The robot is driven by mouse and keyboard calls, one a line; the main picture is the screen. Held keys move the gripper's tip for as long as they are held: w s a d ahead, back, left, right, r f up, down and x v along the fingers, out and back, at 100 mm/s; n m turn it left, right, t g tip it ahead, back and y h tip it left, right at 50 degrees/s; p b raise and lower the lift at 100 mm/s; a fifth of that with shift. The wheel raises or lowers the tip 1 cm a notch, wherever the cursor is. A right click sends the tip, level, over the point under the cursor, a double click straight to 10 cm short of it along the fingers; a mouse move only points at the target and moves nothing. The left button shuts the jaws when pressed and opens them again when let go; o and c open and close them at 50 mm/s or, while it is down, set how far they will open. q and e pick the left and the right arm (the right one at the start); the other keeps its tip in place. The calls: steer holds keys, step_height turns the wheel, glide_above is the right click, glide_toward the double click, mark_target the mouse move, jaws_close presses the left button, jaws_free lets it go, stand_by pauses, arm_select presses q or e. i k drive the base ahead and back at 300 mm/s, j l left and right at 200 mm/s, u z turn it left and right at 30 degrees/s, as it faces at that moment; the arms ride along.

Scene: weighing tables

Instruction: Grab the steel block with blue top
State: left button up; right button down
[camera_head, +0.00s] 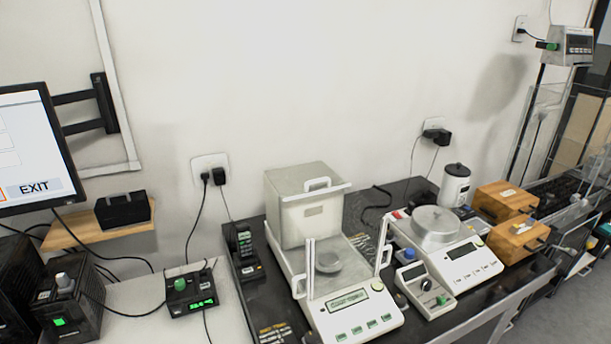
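Neither of my grippers is in view. I cannot clearly make out a steel block with a blue top. A small blue-topped item (408,254) shows behind the small white meter on the black table, but it is too small to tell whether it is the block. A small dark bluish item (401,300) sits at the left of the meter and is also unclear.
The black table (250,295) carries a balance with open glass doors (355,312), a round-pan balance (470,262), a small white meter (425,290), a white canister (455,186) and two wooden boxes (505,200).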

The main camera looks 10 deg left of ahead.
mark_target(530, 221)
steer(key=i+l+z, duration=0.25)
steer(key=z, duration=0.15)
steer(key=i+l+z, duration=0.4)
steer(key=i+l+u, duration=0.05)
